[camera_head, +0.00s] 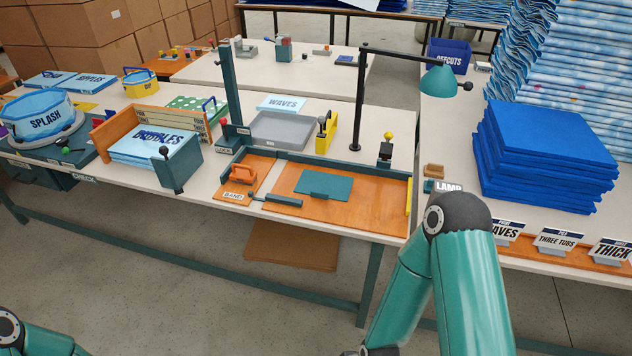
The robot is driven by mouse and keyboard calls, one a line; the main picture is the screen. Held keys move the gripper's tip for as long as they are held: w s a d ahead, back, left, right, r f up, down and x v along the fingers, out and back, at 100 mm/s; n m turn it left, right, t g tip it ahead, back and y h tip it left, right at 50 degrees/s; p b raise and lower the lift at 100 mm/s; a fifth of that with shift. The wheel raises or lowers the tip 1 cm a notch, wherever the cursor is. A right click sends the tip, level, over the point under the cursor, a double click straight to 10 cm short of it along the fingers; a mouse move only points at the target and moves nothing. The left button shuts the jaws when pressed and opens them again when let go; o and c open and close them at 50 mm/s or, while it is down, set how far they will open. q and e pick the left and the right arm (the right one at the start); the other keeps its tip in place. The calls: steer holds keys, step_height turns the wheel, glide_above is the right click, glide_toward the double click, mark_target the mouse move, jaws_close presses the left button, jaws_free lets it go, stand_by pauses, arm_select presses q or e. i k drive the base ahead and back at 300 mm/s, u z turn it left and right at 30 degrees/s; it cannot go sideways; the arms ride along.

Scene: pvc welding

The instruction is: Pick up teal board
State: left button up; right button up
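The teal board (338,184) is a flat rectangular plate lying on the orange-brown work surface of a tray (384,207) with a dark teal rim. A darker teal strip or tab shows along its front edge. Nothing of mine touches it. My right arm rises from the bottom right, with its elbow to the right of and in front of the tray; its gripper is not in view. Only a link of my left arm shows in the bottom left corner, far from the board, and its gripper is out of view.
A dark-handled tool (276,200) lies left of the board, near an orange item (243,174). A lamp (438,80) on a post stands behind the tray. A grey tray (281,130) sits behind. Blue foam sheets (540,160) are stacked at right.

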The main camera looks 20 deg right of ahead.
mark_target(321, 184)
steer(key=i, duration=0.9)
steer(key=z, duration=0.05)
